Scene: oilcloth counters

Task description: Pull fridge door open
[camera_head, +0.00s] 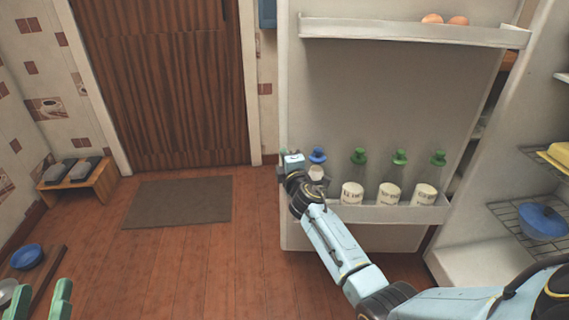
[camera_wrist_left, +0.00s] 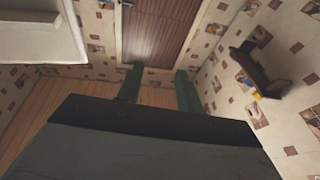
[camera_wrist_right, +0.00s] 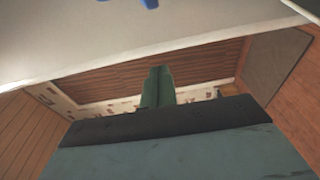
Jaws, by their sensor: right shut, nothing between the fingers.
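The fridge door (camera_head: 390,95) stands wide open, its white inner side and shelves facing me in the head view. In the right wrist view a pale panel, likely the door (camera_wrist_right: 120,40), fills the top. My right arm reaches to the door's free left edge. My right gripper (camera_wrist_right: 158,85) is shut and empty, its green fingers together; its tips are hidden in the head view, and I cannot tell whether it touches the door. My left gripper (camera_head: 40,298) is at the lower left, also in the left wrist view (camera_wrist_left: 160,85), with fingers apart and empty.
Several bottles (camera_head: 358,172) stand in the lower door shelf, and eggs (camera_head: 445,20) sit in the upper one. The fridge interior (camera_head: 475,262) with wire shelves is at right. A brown mat (camera_head: 180,203) lies before a wooden door (camera_head: 165,80). The floor at centre left is clear.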

